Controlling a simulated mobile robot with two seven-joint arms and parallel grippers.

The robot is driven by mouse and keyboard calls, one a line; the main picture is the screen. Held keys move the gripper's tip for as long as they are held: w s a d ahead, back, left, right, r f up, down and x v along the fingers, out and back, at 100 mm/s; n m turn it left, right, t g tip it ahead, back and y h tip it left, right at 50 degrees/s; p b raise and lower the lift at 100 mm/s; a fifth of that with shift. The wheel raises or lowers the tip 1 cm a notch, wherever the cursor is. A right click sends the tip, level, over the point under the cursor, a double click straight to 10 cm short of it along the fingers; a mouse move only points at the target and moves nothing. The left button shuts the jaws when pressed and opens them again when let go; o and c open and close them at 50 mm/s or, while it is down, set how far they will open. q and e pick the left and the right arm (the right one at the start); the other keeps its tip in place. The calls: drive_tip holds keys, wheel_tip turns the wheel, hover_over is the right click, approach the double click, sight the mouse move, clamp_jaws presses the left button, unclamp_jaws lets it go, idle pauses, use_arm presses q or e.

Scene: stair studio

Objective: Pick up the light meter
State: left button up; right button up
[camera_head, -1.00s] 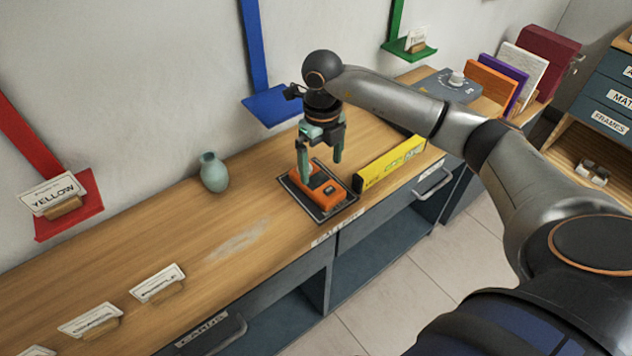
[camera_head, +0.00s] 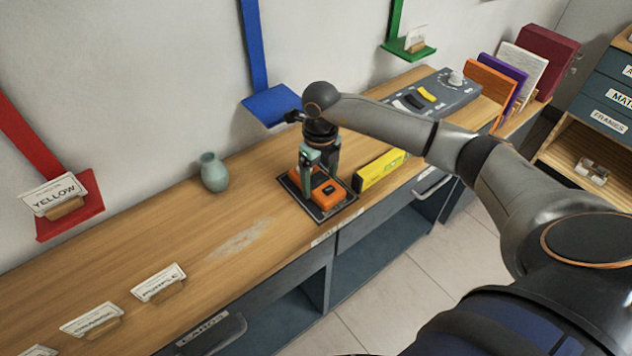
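An orange device with dark details, which I take to be the light meter (camera_head: 333,197), lies on a dark rectangular tray (camera_head: 322,217) on the wooden counter. My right gripper (camera_head: 318,178) points down over the back part of the device, its two green fingers apart on either side of it. The fingers look open; I cannot tell whether they touch the device. The gripper and wrist hide part of the device's far end. My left gripper is not in view.
A yellow box-shaped level (camera_head: 381,170) lies just right of the tray. A grey-green vase (camera_head: 214,172) stands to the left. A grey control panel (camera_head: 440,95) is behind my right forearm. Card holders (camera_head: 158,284) line the counter's front left. The counter between vase and cards is clear.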

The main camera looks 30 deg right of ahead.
drive_tip(key=c, duration=0.8)
drive_tip(key=shift+r, duration=0.1)
drive_tip(key=shift+c, duration=0.2)
